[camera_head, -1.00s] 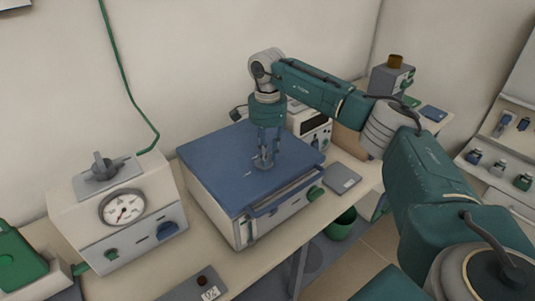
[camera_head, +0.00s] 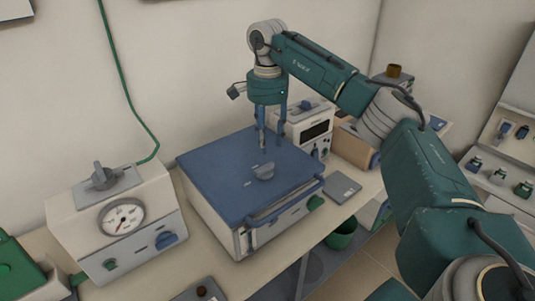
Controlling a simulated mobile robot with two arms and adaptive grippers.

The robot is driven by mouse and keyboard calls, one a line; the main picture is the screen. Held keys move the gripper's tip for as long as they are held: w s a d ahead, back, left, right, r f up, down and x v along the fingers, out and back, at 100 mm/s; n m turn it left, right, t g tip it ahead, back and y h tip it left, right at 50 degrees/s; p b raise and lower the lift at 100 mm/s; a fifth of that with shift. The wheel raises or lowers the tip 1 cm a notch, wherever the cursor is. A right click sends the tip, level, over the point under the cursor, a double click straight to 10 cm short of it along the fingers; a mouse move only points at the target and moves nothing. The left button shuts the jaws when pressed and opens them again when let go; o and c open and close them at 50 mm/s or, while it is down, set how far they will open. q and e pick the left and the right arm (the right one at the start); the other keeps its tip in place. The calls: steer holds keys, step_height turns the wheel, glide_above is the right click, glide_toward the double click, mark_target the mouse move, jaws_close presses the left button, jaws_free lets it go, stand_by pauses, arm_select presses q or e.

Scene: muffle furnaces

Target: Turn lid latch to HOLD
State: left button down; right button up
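The lid latch (camera_head: 263,172) is a small grey knob on top of the blue lid (camera_head: 215,175) of the muffle furnace (camera_head: 212,217). Small pale marks lie on the lid near the knob, too small to read. Which mark the knob points to I cannot tell. The lid lies closed on the furnace. My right gripper (camera_head: 272,140) hangs pointing down above the knob, fingers apart and empty, clear of the knob. My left gripper is not in view.
A control box with a dial gauge (camera_head: 122,219) stands left of the furnace. A white instrument (camera_head: 306,128) stands behind it. A flat grey plate (camera_head: 342,186) lies to its right. A green bucket (camera_head: 342,234) is below the bench edge. A green cable runs down the wall.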

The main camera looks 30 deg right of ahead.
steer(key=shift+r, duration=1.6)
